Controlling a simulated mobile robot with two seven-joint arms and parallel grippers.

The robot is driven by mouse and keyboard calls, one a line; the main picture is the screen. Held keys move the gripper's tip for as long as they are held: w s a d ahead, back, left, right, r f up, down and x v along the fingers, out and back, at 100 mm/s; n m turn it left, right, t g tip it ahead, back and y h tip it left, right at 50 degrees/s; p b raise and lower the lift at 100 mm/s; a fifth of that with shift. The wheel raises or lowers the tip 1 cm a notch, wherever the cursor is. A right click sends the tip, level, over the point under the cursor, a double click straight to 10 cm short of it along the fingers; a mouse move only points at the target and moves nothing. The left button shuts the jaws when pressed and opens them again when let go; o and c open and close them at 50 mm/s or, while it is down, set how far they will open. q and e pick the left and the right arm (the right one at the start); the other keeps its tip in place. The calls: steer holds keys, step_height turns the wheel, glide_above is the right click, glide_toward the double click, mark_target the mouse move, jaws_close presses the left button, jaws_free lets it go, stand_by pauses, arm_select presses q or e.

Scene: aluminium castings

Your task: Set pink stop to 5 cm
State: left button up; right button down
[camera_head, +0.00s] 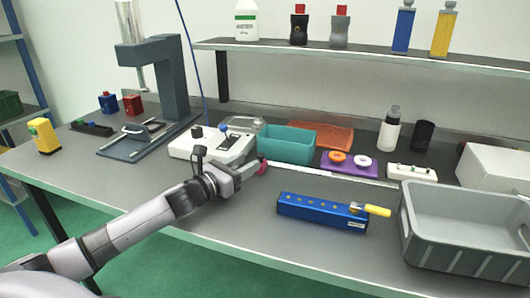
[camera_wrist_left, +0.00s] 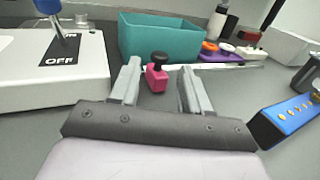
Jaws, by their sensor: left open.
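The pink stop (camera_wrist_left: 157,76) is a small pink block with a black knob on top. In the left wrist view it stands beyond and between the spread fingers of my left gripper (camera_wrist_left: 158,85), with a gap on each side. In the head view the pink stop (camera_head: 262,166) shows partly at the tip of my left gripper (camera_head: 252,172), which hides some of it. A pale rail or scale strip (camera_head: 335,178) runs to the right from the stop along the bench. Its markings are too small to read. My right gripper is not in view.
A teal bin (camera_head: 286,145) stands just behind the stop. A white switch box (camera_head: 212,146) marked OFF is to the left. A blue block with a yellow handle (camera_head: 320,212) lies in front right. A grey crate (camera_head: 470,230) fills the right end.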

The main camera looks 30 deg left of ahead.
mark_target(258, 156)
arm_select(q)
steer(key=shift+w+d+p, duration=0.1)
steer(key=shift+w+d, duration=0.1)
steer(key=shift+w, duration=0.9)
steer(key=shift+w+d+p, duration=0.15)
steer(key=shift+w, duration=0.95)
steer(key=shift+w+d+p, duration=0.1)
steer(key=shift+w+d, duration=0.1)
steer(key=shift+w, duration=0.9)
